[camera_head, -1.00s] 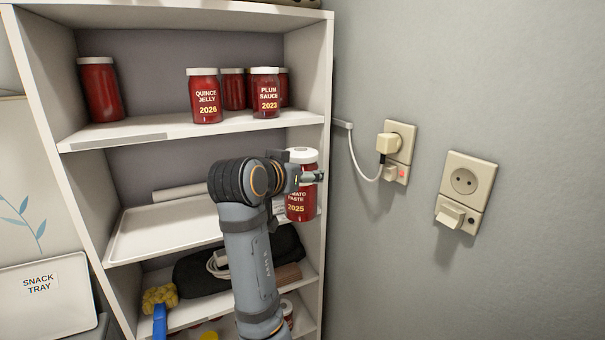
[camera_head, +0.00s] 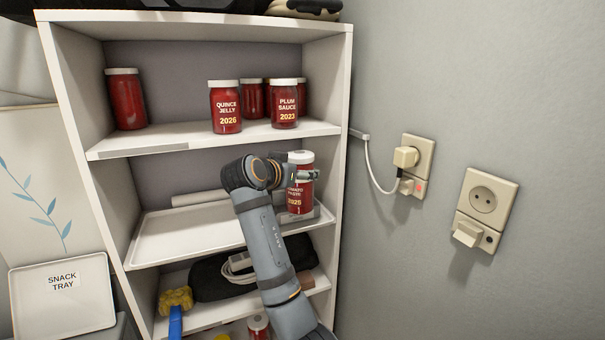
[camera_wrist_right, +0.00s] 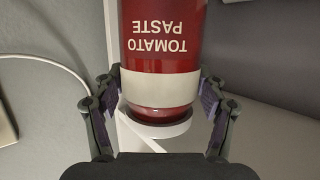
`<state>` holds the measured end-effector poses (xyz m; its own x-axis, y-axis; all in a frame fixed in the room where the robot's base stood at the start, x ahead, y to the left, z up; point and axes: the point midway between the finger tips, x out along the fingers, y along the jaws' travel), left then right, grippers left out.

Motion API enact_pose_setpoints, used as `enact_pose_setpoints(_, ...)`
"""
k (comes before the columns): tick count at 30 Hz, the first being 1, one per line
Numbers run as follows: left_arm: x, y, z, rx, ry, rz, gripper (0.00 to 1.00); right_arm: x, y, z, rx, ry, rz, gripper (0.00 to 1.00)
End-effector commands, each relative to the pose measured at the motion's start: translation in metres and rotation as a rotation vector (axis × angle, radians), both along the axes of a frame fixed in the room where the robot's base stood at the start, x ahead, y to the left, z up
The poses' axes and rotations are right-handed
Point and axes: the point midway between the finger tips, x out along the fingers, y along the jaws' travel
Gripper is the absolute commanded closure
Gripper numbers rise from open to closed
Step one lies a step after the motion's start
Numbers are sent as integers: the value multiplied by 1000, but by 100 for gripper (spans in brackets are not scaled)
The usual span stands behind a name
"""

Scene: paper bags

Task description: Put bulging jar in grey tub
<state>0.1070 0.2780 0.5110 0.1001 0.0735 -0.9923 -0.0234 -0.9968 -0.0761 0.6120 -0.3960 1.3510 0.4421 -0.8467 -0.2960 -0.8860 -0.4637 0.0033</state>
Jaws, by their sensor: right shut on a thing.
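My right gripper (camera_head: 306,174) is shut on a red jar (camera_head: 299,194) with a white lid, labelled tomato paste 2025. The jar is upright at the right side of the middle shelf. I cannot tell whether it rests on anything. In the right wrist view, the jar (camera_wrist_right: 163,35) sits between the two fingers (camera_wrist_right: 158,100), its label upside down, with a white band around it. Whether its lid bulges is unclear. I see no clear grey tub; a low pale grey edge (camera_head: 323,215) shows beside the jar, mostly hidden. My left gripper is out of view.
The top shelf (camera_head: 170,142) holds several red jars, including quince jelly (camera_head: 226,118) and plum sauce (camera_head: 284,112). A white tray (camera_head: 150,243) lies on the middle shelf. A dark bag (camera_head: 215,283) lies below. The shelf's right post (camera_head: 339,130) stands close to the held jar.

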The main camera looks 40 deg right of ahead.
Motion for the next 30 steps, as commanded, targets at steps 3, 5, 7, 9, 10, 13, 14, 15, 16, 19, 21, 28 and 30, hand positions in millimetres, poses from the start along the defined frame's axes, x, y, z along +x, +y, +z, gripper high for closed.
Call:
enact_pose_setpoints(3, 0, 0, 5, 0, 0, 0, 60, 11, -4, 4, -4, -3, 0, 56)
enact_pose_setpoints(5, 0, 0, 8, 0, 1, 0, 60, 17, -5, 4, -3, -5, -2, 56)
enact_pose_setpoints(7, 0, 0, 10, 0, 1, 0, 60, 24, -7, 4, -4, -4, -2, 56)
enact_pose_setpoints(9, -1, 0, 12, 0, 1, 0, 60, 31, -8, 4, -5, -4, -2, 56)
enact_pose_setpoints(10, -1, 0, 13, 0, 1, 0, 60, 34, -9, 4, -4, -4, -1, 56)
enact_pose_setpoints(13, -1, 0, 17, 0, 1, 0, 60, 43, -11, 4, -2, -4, -1, 56)
enact_pose_setpoints(14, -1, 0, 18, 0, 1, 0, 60, 47, -12, 4, -4, -4, -1, 56)
enact_pose_setpoints(15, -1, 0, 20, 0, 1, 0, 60, 51, -13, 4, -4, -4, -1, 56)
enact_pose_setpoints(16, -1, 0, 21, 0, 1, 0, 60, 54, -14, 4, -4, -4, -1, 56)
enact_pose_setpoints(19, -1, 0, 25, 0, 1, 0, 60, 63, -16, 4, -3, -5, -1, 56)
enact_pose_setpoints(21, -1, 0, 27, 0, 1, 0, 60, 70, -18, 3, -3, -4, -1, 56)
enact_pose_setpoints(28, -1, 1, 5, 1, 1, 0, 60, 70, -18, -26, -3, -6, 0, 56)
enact_pose_setpoints(30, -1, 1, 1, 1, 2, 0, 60, 70, -18, -32, -3, -6, 0, 56)
